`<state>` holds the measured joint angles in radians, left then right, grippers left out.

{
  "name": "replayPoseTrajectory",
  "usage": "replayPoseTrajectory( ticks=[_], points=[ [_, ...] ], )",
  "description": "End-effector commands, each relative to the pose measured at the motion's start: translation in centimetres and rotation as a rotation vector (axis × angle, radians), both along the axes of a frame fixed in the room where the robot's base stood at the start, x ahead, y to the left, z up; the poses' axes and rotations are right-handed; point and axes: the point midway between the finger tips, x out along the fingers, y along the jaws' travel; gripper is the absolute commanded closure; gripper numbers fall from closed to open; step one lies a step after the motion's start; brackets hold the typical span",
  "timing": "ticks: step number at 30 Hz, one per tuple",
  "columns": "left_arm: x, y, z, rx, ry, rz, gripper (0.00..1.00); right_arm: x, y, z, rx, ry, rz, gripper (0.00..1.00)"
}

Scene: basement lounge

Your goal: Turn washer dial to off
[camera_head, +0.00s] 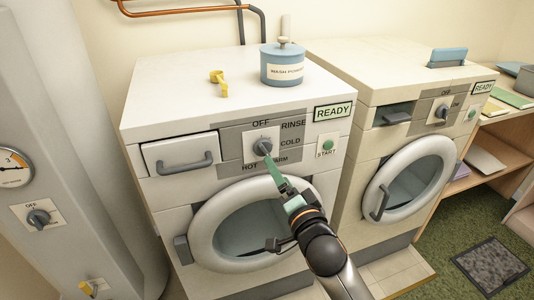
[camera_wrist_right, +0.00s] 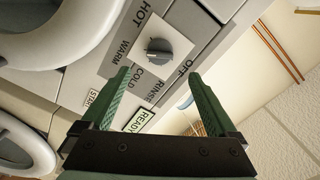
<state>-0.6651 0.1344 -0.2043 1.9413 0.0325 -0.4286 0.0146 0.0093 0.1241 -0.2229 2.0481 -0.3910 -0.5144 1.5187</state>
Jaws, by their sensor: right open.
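The washer (camera_head: 165,100) is the left white machine in the head view. Its grey dial (camera_head: 262,146) sits on a square plate ringed by OFF, RINSE, COLD, WARM and HOT. In the wrist view the dial (camera_wrist_right: 158,50) lies just beyond and between the green fingertips, apart from them. I cannot tell for sure which label it points to. My right gripper (camera_wrist_right: 159,74) is open and empty. In the head view the right gripper (camera_head: 270,165) comes up from below, close to the dial, partly covering WARM. My left gripper is not in view.
A second machine (camera_head: 380,88) with its own dial (camera_head: 441,112) stands to the right. A blue wash powder tin (camera_head: 283,72) and a yellow object (camera_head: 219,82) sit on the washer. The drawer handle (camera_head: 186,164) and round door (camera_head: 205,240) protrude near the dial.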

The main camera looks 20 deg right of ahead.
Motion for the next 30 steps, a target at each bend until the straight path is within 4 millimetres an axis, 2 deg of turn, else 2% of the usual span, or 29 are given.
replayPoseTrajectory(
  ticks=[9, 15, 21, 30],
  points=[
    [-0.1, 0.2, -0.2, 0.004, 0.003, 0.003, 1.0, 6.0, 0.2, 0.1, -0.004, -0.002, 0.001, 0.06],
    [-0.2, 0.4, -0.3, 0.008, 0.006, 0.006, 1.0, 8.5, 0.3, 0.0, -0.004, 0.0, 0.0, 0.06],
    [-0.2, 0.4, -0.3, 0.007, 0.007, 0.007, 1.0, 9.6, 0.4, -0.1, -0.002, 0.001, 0.002, 0.06],
    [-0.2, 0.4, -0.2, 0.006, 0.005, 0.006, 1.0, 9.7, 0.4, -0.1, -0.002, 0.001, 0.002, 0.06]
  ],
)
